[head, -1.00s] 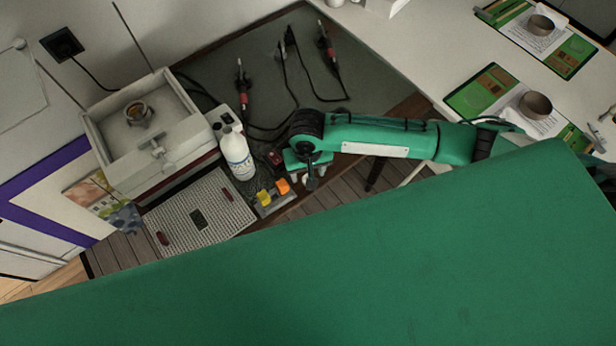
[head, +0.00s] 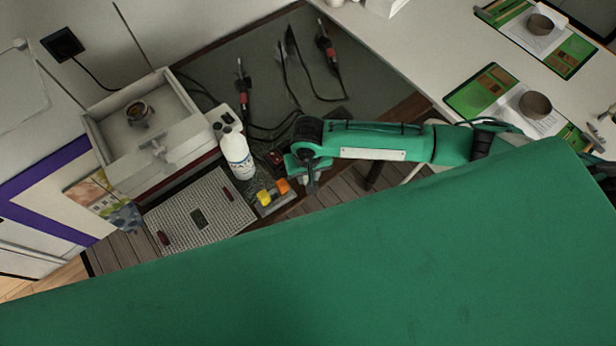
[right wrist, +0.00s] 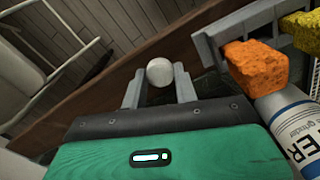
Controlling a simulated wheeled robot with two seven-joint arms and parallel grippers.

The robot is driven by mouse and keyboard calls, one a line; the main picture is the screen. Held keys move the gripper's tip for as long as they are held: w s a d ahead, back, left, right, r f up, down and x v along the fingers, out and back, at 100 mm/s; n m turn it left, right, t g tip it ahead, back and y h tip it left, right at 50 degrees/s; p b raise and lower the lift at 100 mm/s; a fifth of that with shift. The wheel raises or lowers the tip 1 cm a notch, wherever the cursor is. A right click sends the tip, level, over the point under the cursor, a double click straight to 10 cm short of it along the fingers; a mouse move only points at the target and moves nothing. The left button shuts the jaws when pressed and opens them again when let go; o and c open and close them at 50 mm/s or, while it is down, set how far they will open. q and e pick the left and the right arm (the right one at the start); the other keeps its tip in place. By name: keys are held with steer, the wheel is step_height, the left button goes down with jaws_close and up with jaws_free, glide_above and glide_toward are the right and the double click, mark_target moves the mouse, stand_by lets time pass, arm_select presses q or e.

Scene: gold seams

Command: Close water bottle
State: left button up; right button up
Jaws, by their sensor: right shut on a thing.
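The water bottle (head: 237,156) is white with a printed label and stands upright beside the sponge holder. In the right wrist view my right gripper (right wrist: 160,88) is shut on a small round white thing, which looks like the bottle cap (right wrist: 160,71). The head view does not show the cap clearly. My left gripper is not in view.
A white sink-like basin (head: 178,135) and a ribbed mat (head: 180,222) lie to the left. Soldering tools with cables (head: 326,50) lie behind. A large green surface fills the front.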

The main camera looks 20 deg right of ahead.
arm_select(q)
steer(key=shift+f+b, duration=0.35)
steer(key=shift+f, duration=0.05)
arm_select(e)
step_height(320, 180, up, 20)
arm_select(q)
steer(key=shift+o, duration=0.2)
